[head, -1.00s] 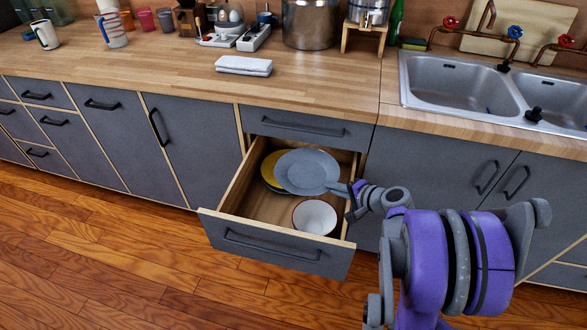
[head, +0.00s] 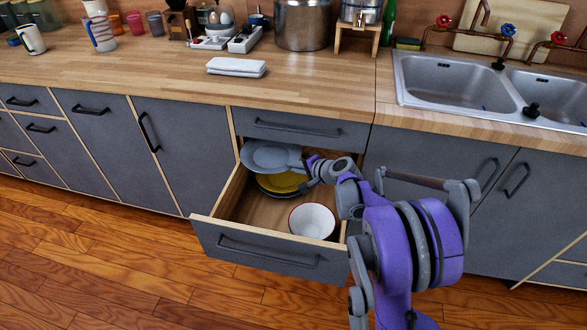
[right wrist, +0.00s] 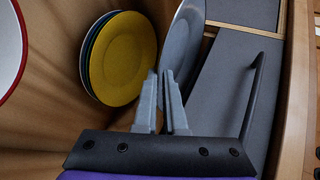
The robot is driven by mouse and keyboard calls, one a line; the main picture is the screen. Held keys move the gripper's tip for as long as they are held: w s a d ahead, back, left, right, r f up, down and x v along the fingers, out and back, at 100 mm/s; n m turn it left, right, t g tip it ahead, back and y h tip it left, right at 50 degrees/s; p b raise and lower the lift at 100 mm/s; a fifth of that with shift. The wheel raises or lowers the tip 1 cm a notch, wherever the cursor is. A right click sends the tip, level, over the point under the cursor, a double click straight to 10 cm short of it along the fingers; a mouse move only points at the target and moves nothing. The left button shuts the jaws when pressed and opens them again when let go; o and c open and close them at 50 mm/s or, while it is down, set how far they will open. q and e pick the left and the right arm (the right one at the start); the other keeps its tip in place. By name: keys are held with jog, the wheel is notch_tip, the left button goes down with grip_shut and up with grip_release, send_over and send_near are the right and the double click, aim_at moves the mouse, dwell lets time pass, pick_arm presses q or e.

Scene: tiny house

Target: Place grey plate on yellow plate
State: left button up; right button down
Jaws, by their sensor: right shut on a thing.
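The grey plate (head: 266,154) is held at its right edge by my right gripper (head: 301,167), above the back left of the open drawer. In the right wrist view the grey plate (right wrist: 182,42) stands edge-on between the fingertips (right wrist: 169,78). The yellow plate (head: 283,184) lies in the drawer on top of a stack of plates, nearer the drawer front than the grey plate, which overlaps its back edge in the head view. The yellow plate (right wrist: 124,58) shows fully in the right wrist view, beside the grey plate. My left gripper is out of view.
A white bowl with a red rim (head: 312,221) sits at the drawer's front right. The open drawer (head: 255,256) has low walls around the plates, with bare floor at its front left. A closed drawer (head: 293,130) and the counter edge lie above.

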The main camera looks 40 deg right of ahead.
jog(key=shift+f, duration=0.7)
jog(key=c, duration=1)
grip_release()
jog(key=shift+r, duration=0.1)
jog(key=p+v, duration=0.3)
jog(key=v, duration=0.9)
jog(key=shift+r, duration=0.55)
